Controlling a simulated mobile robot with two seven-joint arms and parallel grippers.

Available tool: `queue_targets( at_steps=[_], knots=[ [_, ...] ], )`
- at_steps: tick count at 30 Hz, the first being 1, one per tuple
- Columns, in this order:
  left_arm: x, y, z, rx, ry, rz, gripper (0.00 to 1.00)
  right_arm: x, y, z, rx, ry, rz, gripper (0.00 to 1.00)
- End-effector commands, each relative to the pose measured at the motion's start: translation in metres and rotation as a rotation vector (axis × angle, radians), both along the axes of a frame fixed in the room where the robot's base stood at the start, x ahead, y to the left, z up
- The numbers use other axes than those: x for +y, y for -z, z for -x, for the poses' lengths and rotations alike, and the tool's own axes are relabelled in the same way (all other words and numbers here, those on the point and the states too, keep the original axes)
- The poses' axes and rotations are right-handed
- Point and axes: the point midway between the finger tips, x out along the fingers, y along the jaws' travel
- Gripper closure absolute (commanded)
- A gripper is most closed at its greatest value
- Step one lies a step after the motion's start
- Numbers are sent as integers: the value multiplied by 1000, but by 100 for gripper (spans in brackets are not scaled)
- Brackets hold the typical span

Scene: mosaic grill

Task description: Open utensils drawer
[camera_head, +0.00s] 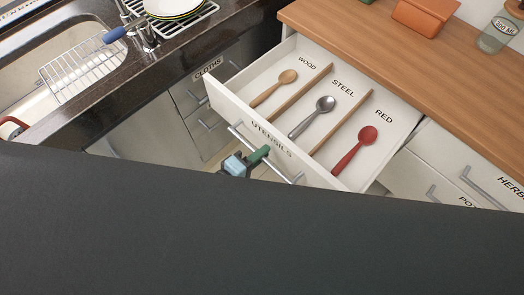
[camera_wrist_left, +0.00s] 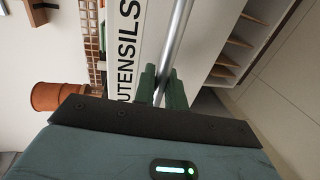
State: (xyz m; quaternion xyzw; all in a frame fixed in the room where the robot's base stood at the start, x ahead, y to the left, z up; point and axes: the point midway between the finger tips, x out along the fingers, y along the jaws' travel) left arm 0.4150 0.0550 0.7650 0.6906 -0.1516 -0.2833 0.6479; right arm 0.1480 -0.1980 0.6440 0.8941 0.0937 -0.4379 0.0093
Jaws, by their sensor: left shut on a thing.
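The utensils drawer (camera_head: 232,105) is pulled well out from the wooden-topped counter in the head view. Inside it lie a wooden spoon (camera_head: 276,87), a steel spoon (camera_head: 313,117) and a red spoon (camera_head: 356,147), each in its own labelled compartment. The drawer's front bears the word UTENSILS and a long metal bar handle (camera_head: 287,177). My left gripper (camera_head: 257,155) is at the middle of this handle. In the left wrist view its green fingers (camera_wrist_left: 160,86) are closed around the handle (camera_wrist_left: 177,40). My right gripper is not in view.
A dark part of my body covers the lower head view. The sink with a wire rack (camera_head: 83,72) is at the left, beside the cloths drawer (camera_head: 208,72). Drawers marked HERBS (camera_head: 490,182) and another lie at the right. A terracotta pot (camera_wrist_left: 58,97) shows in the wrist view.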

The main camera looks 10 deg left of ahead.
Motion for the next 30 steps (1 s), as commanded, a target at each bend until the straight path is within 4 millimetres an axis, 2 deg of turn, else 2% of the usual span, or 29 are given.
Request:
queue_targets(
  at_steps=[10, 11, 14, 15, 23, 26, 30],
  knots=[
    [0, 0, 0, -1, -1, 0, 100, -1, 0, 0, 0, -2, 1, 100],
    [0, 0, 0, -1, -1, 0, 84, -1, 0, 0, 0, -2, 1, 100],
    [0, 0, 0, -1, -1, 0, 71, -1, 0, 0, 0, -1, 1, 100],
    [0, 0, 0, -1, -1, 0, 69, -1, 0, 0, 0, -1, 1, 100],
    [1, 0, 1, 0, 0, 0, 69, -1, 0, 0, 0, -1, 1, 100],
    [5, -1, 6, 0, 0, -1, 69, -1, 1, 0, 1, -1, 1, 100],
    [16, -4, 23, 1, 1, -2, 69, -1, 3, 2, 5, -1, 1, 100]
  ],
)
